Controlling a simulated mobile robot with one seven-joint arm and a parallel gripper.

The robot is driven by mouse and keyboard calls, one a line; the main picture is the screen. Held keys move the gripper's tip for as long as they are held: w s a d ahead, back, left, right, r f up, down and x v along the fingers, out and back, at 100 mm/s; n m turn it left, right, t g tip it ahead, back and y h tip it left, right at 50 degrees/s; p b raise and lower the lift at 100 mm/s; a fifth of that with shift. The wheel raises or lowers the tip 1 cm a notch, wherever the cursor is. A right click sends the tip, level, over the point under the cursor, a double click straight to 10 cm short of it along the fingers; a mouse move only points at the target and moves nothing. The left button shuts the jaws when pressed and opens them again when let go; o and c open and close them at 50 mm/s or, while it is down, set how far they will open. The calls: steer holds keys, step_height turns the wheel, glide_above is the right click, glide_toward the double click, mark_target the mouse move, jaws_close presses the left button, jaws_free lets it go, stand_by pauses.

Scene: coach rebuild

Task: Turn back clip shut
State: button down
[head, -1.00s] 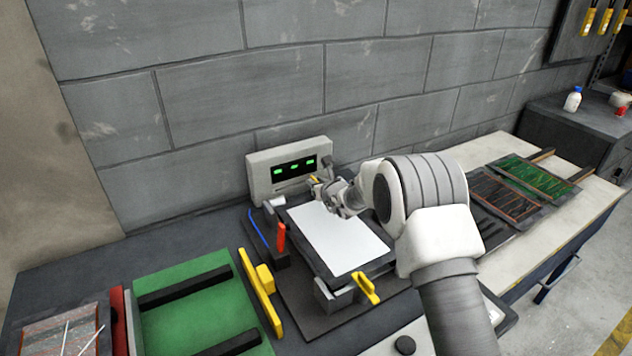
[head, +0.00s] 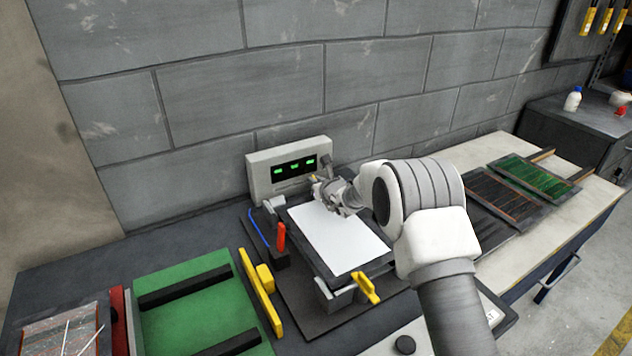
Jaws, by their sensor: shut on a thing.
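The back clip (head: 313,178) shows only as a small bit of yellow at the far edge of the plate, mostly hidden by my gripper. My gripper (head: 320,187) is at that far edge and is shut on the clip. The front clip (head: 366,288) is yellow and sits at the near edge of the plate, on a grey block. A white sheet (head: 337,238) lies flat on the dark plate (head: 322,273) between the two clips. How far the back clip is turned cannot be told.
A grey box with green lights (head: 290,168) stands behind the plate, close to my gripper. A red-handled tool (head: 281,237) and a yellow handle (head: 261,285) are left of the plate. A green board (head: 190,315) lies farther left. My arm covers the area right of the plate.

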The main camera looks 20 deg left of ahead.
steer(key=shift+n+g+y+p, duration=0.6)
steer(key=shift+n+g+y, duration=0.2)
steer(key=shift+n, duration=0.2)
steer(key=c, duration=1.2)
jaws_free()
steer(key=shift+d, duration=0.1)
steer(key=b+v, duration=0.1)
steer(key=v, duration=1.6)
steer(key=shift+d+r, duration=0.15)
steer(key=shift+d, duration=0.05)
